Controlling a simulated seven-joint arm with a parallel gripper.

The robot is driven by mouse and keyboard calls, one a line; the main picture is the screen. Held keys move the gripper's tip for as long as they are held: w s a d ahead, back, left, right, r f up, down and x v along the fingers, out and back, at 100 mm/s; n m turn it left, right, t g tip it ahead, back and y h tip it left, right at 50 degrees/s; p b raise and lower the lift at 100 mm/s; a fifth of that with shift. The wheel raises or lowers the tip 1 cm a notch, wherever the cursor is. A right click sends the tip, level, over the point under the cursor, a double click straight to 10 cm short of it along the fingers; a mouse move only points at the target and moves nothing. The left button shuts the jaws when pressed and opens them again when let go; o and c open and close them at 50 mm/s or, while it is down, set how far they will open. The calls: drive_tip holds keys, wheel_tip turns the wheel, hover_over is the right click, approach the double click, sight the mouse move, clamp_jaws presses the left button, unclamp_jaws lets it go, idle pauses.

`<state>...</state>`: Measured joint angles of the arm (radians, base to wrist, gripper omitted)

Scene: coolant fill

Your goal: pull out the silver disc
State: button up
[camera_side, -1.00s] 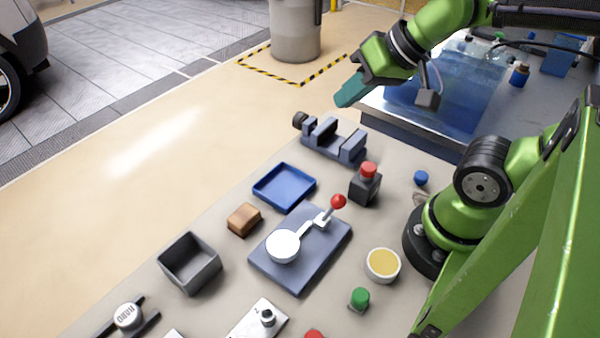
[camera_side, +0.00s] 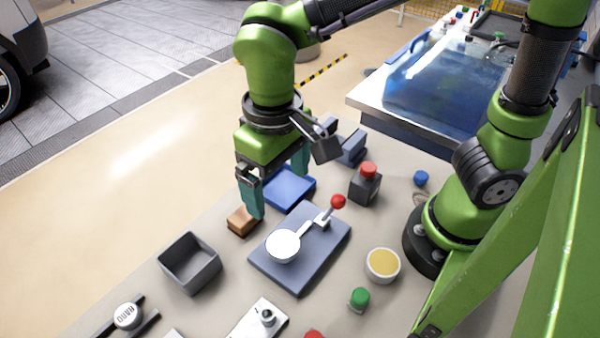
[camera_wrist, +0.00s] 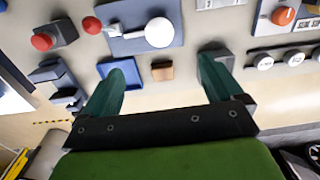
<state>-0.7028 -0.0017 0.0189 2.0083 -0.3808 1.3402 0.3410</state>
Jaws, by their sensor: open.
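A pale silver disc with dark lettering (camera_side: 128,316) lies between dark rails at the bottom left of the side view. In the wrist view, several pale discs sit in a row at the right, one of them here (camera_wrist: 264,62); I cannot tell which one matches. My gripper (camera_side: 278,192) is open and empty, pointing down above the blue tray and brown block, well away from the lettered disc. In the wrist view my gripper (camera_wrist: 163,72) shows its two green fingers wide apart.
The blue tray (camera_side: 290,188), brown block (camera_side: 241,221) and open grey box (camera_side: 190,262) stand nearby. A blue-grey plate (camera_side: 297,280) bears a white round piece (camera_side: 283,246) and a red-knobbed lever (camera_side: 338,202). A red-topped dark block (camera_side: 365,185) and yellow-filled cup (camera_side: 383,265) stand right.

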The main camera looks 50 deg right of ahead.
sight(283, 243)
wheel_tip(283, 243, down, 17)
drive_tip(key=shift+r, duration=0.2)
idle(0.3)
drive_tip(key=c, duration=1.1)
drive_tip(key=o, duration=0.4)
drive_tip(key=shift+c, duration=1.3)
drive_tip(key=shift+r, duration=0.35)
drive_tip(key=shift+r, duration=2.15)
